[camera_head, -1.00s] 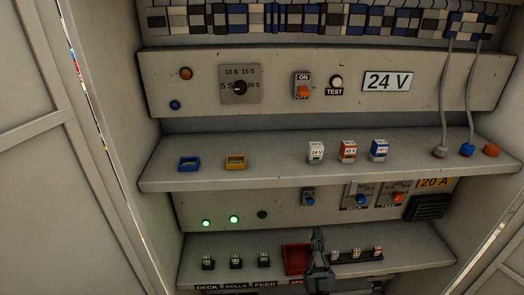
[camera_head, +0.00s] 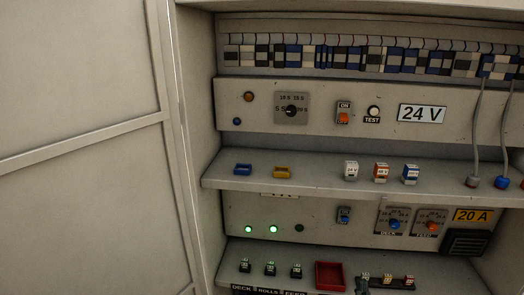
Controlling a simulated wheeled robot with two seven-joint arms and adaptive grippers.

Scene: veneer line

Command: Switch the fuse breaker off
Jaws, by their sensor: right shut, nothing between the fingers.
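A switch with an orange lever (camera_head: 344,118) is on the upper panel, with ON marked above it. Its lever sits low and partly covers the lower label. A smaller switch with a blue lever (camera_head: 344,215) is on the lower panel. I cannot tell from a label which one is the fuse breaker. My left gripper is not in view.
Two dials (camera_head: 395,223) are on the lower panel, beside the 20 A label (camera_head: 473,215). The middle shelf (camera_head: 320,178) juts out between the panels, with small fuses (camera_head: 381,172) on it. A red tray (camera_head: 330,276) is on the lower shelf. A cabinet door (camera_head: 80,120) fills the left.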

